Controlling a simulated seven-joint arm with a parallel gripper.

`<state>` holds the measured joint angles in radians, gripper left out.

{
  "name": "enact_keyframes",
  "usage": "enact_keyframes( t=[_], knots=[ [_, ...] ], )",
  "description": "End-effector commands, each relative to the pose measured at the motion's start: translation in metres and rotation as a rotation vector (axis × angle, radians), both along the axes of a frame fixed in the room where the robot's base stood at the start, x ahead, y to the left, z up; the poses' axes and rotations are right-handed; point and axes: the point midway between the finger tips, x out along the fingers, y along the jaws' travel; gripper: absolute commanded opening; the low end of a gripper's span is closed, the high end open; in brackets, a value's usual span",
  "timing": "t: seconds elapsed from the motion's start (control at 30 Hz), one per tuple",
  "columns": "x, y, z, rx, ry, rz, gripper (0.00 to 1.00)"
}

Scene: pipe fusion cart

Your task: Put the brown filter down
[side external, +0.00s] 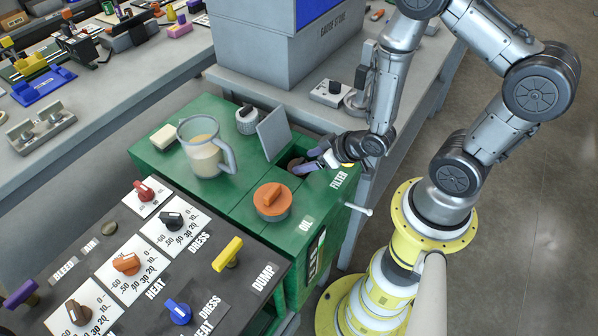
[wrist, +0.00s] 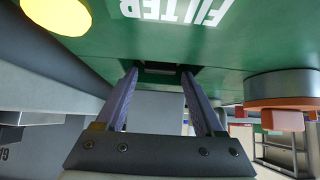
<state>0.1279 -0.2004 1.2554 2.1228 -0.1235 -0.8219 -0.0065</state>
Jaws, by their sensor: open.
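My gripper (side external: 306,163) is open, its two purple fingers at the opening marked FILTER on the green cart (side external: 240,205). In the wrist view the fingers of my gripper (wrist: 160,82) stand apart with nothing clearly held between them. The dark filter opening (wrist: 160,68) shows beyond the fingertips. In the side view the opening (side external: 289,160) looks dark and brownish inside; I cannot make out the brown filter there or tell whether it sits in it. The grey lid (side external: 273,133) stands tilted up beside the opening.
An orange cap (side external: 271,198) marked OIL sits in front of the opening. A clear jug (side external: 205,150) with pale liquid, a cream block (side external: 165,137) and a white round container (side external: 247,120) stand on the cart. A dark knob panel (side external: 150,260) lies at front left.

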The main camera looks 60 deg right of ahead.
Motion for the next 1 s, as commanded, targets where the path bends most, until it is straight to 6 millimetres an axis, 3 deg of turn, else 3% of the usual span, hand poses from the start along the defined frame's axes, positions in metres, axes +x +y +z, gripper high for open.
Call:
enact_keyframes(
  t=[0.17,0.43,0.8,1.0],
  knots=[
    [0.0102,0.0003,-0.0116,0.000,0.002,0.000,0.70],
    [0.0117,0.0002,-0.0123,0.000,0.001,0.000,0.70],
    [0.0117,0.0002,-0.0121,0.000,0.000,0.000,0.03],
    [0.0117,0.0001,-0.0120,0.000,0.000,0.000,0.00]
  ],
)
